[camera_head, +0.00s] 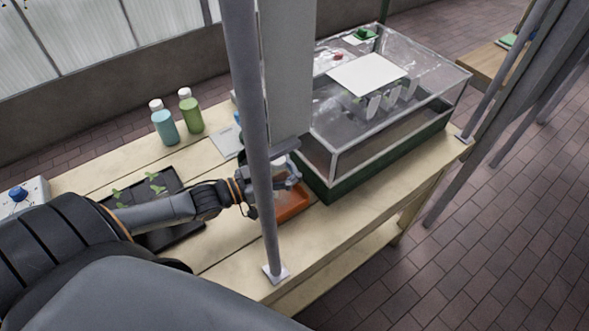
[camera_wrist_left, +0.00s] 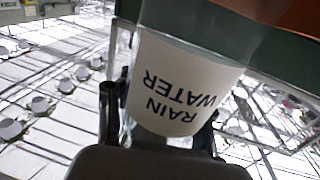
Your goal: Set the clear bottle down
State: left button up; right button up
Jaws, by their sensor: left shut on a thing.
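The clear bottle (camera_wrist_left: 188,75) has a white label reading "RAIN WATER", upside down in the left wrist view. My left gripper (camera_wrist_left: 158,120) is shut on it, with a dark finger on each side of the label. In the head view my left gripper (camera_head: 284,177) is behind a grey post, above or beside an orange tray (camera_head: 293,203) on the wooden table (camera_head: 340,222). Only a small pale part of the bottle shows there. I cannot tell whether its base touches anything. My right gripper is not in view.
A clear glass case (camera_head: 345,120) with a green base stands just right of the gripper. Teal (camera_head: 165,126) and green (camera_head: 191,114) bottles stand at the back left. A black tray (camera_head: 160,190) with green leaves lies left. The grey post (camera_head: 258,150) rises from the table's front edge.

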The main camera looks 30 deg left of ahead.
pick_arm(q)
jog(key=shift+f, duration=1)
jog(key=o, duration=1.6)
jog(key=shift+r, duration=0.1)
jog(key=shift+c, duration=0.2)
jog(key=v, duration=1.2)
jog(key=shift+a, duration=0.1)
